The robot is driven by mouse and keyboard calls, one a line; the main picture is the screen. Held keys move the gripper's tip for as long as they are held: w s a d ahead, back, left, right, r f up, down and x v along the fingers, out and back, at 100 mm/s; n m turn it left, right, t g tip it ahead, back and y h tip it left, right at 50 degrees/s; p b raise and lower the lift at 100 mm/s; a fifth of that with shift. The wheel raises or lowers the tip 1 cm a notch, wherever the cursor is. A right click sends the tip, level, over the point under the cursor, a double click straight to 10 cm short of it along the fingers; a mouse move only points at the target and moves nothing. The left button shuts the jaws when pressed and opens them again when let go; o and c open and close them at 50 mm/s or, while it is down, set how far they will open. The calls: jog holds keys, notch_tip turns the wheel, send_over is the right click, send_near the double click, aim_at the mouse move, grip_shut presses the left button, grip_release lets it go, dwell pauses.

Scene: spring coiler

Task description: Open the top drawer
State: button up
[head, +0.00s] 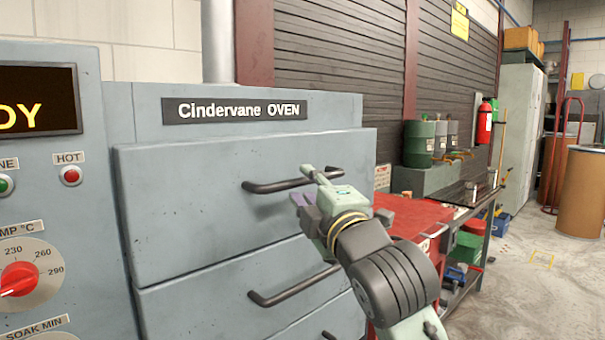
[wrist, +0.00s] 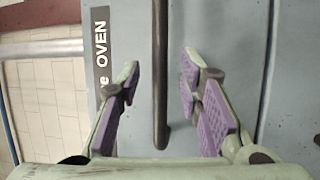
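The top drawer (head: 190,210) is a grey-blue front under the "Cindervane OVEN" sign, and it looks flush with the drawer below. Its dark bar handle (head: 275,186) runs across the front, with its right end partly hidden by my gripper. My gripper (head: 315,186) is at that right end. In the wrist view, the handle (wrist: 160,45) appears as a vertical dark bar between the two spread, purple-padded fingers of my gripper (wrist: 160,70). A gap shows on both sides of the bar, and the gripper is open and holds nothing.
A lower drawer with a similar handle (head: 293,285) is just below. A control panel with a red dial (head: 18,279) stands at the left. Floor is free at far right.

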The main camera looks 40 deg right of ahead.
jog(key=shift+x, duration=1.4)
jog(key=shift+c, duration=0.4)
grip_shut()
